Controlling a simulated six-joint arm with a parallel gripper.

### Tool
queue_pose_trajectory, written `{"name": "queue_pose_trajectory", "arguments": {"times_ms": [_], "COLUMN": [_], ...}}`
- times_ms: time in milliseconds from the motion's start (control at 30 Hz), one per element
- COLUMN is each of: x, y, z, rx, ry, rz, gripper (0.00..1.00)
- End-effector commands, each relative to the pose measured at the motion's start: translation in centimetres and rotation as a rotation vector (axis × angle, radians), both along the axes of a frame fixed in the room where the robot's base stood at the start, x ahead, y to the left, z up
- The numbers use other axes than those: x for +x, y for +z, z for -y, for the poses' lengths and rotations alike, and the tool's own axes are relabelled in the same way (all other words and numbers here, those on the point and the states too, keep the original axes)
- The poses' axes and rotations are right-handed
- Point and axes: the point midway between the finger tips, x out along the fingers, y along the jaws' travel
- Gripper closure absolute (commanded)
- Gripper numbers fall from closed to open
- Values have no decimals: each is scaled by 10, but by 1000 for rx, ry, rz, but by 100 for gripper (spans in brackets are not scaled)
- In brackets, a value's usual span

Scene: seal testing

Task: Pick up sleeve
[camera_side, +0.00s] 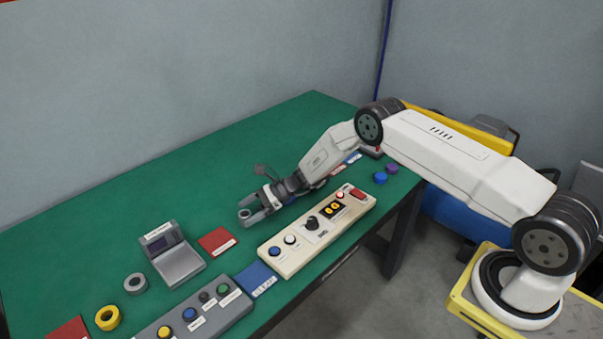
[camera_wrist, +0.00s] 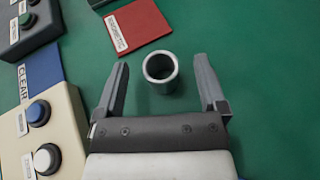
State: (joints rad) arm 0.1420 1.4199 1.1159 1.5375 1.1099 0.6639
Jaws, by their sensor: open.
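A short grey hollow sleeve (camera_wrist: 160,84) stands upright on the green table in the wrist view, its round opening facing up. In the side view the sleeve (camera_side: 244,213) shows at the end of my gripper (camera_side: 252,214), partly covered by a finger. In the wrist view my gripper (camera_wrist: 161,66) is open, with one finger on each side of the sleeve and a gap visible on both sides. The sleeve sits between the fingers toward their tips. How high the fingers are above the table is hard to tell.
A red labelled mat (camera_wrist: 138,24) lies just beyond the sleeve. A cream control panel (camera_side: 290,252), blue mat (camera_side: 256,279) and grey button panel (camera_side: 192,318) line the front edge. A display device (camera_side: 174,256), grey ring (camera_side: 135,283) and yellow ring (camera_side: 108,317) stand left.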

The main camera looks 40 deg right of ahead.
Motion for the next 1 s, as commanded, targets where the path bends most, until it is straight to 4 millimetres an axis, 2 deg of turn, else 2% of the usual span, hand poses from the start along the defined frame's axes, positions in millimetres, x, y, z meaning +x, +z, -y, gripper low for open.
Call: {"name": "queue_pose_trajectory", "arguments": {"times_ms": [200, 267, 500, 1000], "x": [0, 0, 0, 0], "y": [0, 0, 0, 6], "z": [0, 0, 0, 0], "rx": [0, 0, 0, 0], "ry": [0, 0, 0, -1], "rz": [0, 0, 0, 2], "gripper": [9, 25, 100, 100]}}
